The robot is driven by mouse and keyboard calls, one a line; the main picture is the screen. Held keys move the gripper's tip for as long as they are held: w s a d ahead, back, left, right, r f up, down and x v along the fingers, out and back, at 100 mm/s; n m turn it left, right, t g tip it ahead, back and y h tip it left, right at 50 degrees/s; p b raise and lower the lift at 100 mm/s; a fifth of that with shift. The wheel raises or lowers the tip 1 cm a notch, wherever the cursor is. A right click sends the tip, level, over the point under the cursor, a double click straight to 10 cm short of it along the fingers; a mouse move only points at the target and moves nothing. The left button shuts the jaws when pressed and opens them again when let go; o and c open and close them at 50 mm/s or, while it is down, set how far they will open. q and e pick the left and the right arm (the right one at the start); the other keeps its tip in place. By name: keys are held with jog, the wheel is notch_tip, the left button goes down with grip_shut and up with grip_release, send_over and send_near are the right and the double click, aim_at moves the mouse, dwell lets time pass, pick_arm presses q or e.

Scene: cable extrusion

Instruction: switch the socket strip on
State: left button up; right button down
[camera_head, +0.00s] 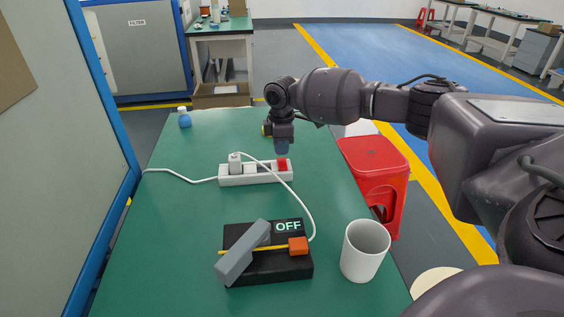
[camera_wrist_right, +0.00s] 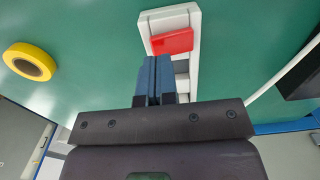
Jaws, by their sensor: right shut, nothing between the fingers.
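The white socket strip (camera_head: 254,175) lies on the green table, with a red switch (camera_head: 283,164) at its right end. A white plug (camera_head: 235,160) sits in the strip near its left end. My right gripper (camera_head: 282,149) is shut and empty, just above and behind the red switch. In the right wrist view, its blue fingertips (camera_wrist_right: 155,62) are together beside the red switch (camera_wrist_right: 172,42), over the strip (camera_wrist_right: 194,60). I cannot tell whether they touch it. A black box (camera_head: 270,265) at the front shows "OFF". My left gripper is not in view.
A grey lever piece (camera_head: 241,255) lies across the black box, beside an orange block (camera_head: 298,245). A white cup (camera_head: 364,250) stands front right. A small bottle (camera_head: 184,118) stands back left. A yellow ring (camera_wrist_right: 29,61) lies behind the strip. A red stool (camera_head: 375,170) stands beyond the right edge.

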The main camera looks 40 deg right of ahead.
aim_at(282, 159)
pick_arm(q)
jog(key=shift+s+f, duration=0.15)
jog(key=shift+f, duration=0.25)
pick_arm(e)
jog(key=shift+f, duration=1.3)
dwell(0.4)
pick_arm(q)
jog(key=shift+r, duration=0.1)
pick_arm(e)
jog(key=shift+r+p, duration=1.3)
jog(key=shift+r, duration=2.3)
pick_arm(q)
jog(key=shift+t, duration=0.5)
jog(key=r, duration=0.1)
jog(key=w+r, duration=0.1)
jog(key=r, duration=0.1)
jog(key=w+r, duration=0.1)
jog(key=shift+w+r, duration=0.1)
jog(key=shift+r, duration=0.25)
pick_arm(e)
jog(key=shift+f, duration=0.1)
